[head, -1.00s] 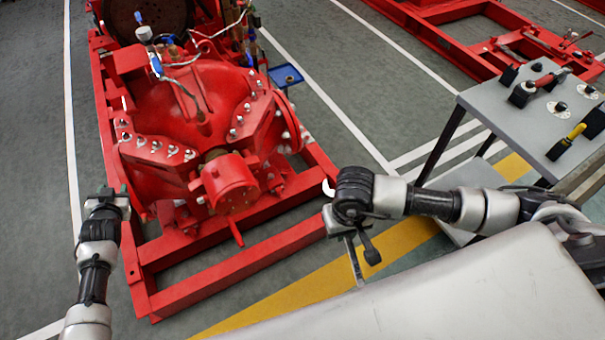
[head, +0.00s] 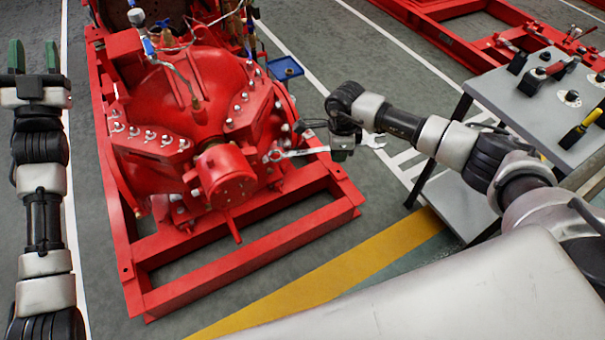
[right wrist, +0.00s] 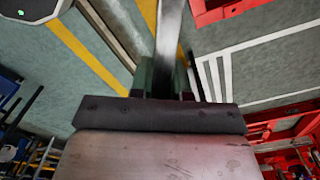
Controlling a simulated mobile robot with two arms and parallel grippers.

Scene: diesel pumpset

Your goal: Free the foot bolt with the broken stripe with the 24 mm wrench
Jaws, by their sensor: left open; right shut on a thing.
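The red pump (head: 215,85) sits on a red base frame (head: 250,222) in the middle of the head view. Small bolts show low at its feet (head: 178,205), but no stripe is readable on any of them. My right gripper (head: 342,150) is shut on a steel wrench (head: 305,152), right of the pump. One wrench end reaches left in front of the pump's right side; contact cannot be told. The wrench shaft (right wrist: 169,35) also shows between the fingers in the right wrist view. My left gripper (head: 33,58) is open and empty, left of the frame.
A grey table (head: 535,110) at the right carries black holders, a red-handled tool (head: 547,73) and a yellow-handled tool (head: 580,130). A blue tray (head: 285,68) sticks out behind the pump. The floor between the frame and the table is clear.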

